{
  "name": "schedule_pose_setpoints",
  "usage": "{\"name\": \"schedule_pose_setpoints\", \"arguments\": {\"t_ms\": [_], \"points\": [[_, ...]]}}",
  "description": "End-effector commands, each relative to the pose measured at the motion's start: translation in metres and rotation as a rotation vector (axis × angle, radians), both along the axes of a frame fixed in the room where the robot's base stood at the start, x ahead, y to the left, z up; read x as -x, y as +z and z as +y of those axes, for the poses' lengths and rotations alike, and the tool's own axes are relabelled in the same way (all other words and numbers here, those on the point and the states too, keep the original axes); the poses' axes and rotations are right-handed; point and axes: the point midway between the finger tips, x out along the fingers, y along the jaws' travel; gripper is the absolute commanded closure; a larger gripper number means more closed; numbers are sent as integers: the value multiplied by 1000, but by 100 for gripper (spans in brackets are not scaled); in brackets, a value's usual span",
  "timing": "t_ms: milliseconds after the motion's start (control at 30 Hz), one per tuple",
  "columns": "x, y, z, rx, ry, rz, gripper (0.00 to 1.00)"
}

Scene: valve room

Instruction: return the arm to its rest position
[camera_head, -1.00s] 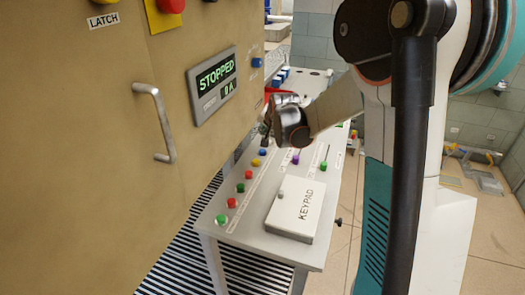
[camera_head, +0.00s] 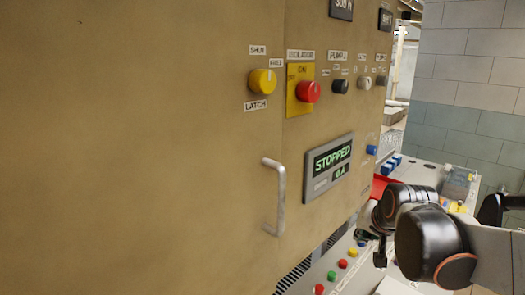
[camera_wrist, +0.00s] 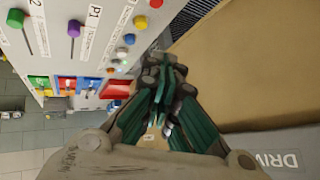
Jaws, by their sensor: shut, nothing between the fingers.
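My gripper (camera_head: 375,240) is at the lower right of the head view, with its dark fingers hanging by the right edge of the tan cabinet (camera_head: 150,150). My folded arm partly hides it there. In the wrist view my gripper (camera_wrist: 165,75) has its green and grey fingers drawn together, with nothing between them. The cabinet also shows at the right of the wrist view (camera_wrist: 240,65). Whether the fingers touch the cabinet or the console cannot be told.
The cabinet has a handle (camera_head: 280,195), a yellow latch knob (camera_head: 262,82), a red button (camera_head: 308,92) and a display (camera_head: 331,160) reading STOPPED. A console with coloured buttons (camera_head: 342,264) stands beside it, partly behind my arm. A tiled wall (camera_head: 470,75) is at the back right.

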Motion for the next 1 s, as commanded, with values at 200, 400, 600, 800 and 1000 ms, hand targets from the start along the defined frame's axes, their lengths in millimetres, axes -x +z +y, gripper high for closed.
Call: {"name": "schedule_pose_setpoints", "arguments": {"t_ms": [200,400,600,800,1000], "points": [[72,6,27,89,135,36,100],[134,-2,42,173,256,71,100],[184,-16,52,245,361,99,100],[206,-25,55,280,412,113,100],[208,-26,55,285,419,114,100]]}}
